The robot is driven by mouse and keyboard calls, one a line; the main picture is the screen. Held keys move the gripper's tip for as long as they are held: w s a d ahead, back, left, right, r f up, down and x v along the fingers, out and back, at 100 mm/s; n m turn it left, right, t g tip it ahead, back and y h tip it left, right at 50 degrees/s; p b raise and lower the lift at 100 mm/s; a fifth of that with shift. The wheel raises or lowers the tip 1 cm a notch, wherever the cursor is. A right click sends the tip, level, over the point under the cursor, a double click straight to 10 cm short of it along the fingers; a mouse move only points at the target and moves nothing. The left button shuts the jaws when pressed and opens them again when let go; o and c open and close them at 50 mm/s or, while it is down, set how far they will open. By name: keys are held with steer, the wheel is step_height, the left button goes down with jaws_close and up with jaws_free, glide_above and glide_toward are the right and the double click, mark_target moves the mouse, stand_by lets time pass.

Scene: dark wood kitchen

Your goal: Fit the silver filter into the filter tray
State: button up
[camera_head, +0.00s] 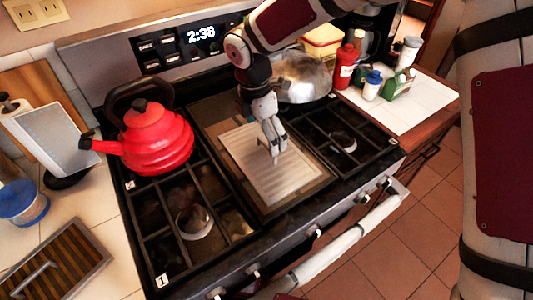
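A pale silver ribbed panel (252,170), which looks like the silver filter, lies over the middle of the stove. Around it is a dark rectangular frame (284,207), which may be the filter tray. The panel looks nearly flat; I cannot tell whether it is seated in the frame or rests on top. My gripper (275,155) points down at the panel's upper right part, its fingertips at or just above the surface. The fingers are small here, and I cannot tell whether they hold anything. The gripper covers a little of the panel.
A red kettle (155,140) stands on the left burners, and a shiny round pan or lid (302,78) at the back right. Bottles (346,66) stand on the right counter. A slatted panel with a handle (52,268) lies on the left counter.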

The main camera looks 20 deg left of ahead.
mark_target(266, 145)
steer(key=shift+w+d+f+p, duration=0.1)
steer(key=shift+d+f+p, duration=0.1)
steer(key=shift+f, duration=0.65)
steer(key=shift+w+d+f+p, duration=0.1)
steer(key=shift+f+p, duration=0.1)
steer(key=shift+f, duration=0.6)
steer(key=shift+w+d+f+p, duration=0.1)
steer(key=shift+f+p, duration=0.1)
steer(key=shift+f, duration=0.65)
steer(key=c, duration=1.4)
steer(key=shift+r, duration=0.1)
